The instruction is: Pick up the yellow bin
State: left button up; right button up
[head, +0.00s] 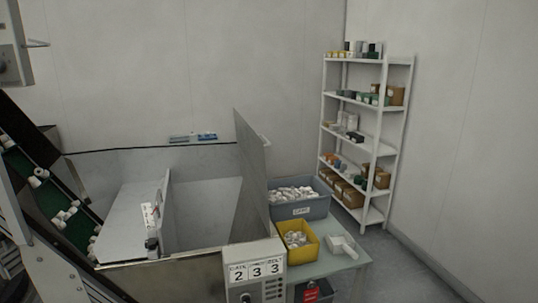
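The yellow bin (313,251) stands on a small grey table at the lower middle of the head view. It is open at the top and holds several white caps or similar small parts. It sits in front of a larger blue-grey bin. Its lower left part is partly hidden by the counter box of the machine. Neither of my grippers shows in the head view.
The blue-grey bin (312,208) holds many white parts. A white scoop-like tray (344,246) lies right of the yellow bin on the table (348,263). The machine's grey panel (250,180) and counter box (255,273) stand left. A shelf (372,138) stands behind; floor is free at right.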

aim_at(302, 244)
jog(key=i+l+u, duration=0.25)
jog(key=l, duration=0.35)
jog(key=i+l+u, duration=0.25)
jog(key=l, duration=0.35)
jog(key=l+u, duration=0.3)
jog(key=l, duration=0.3)
jog(key=l+u, duration=0.25)
jog(key=l, duration=0.4)
jog(key=i, duration=0.05)
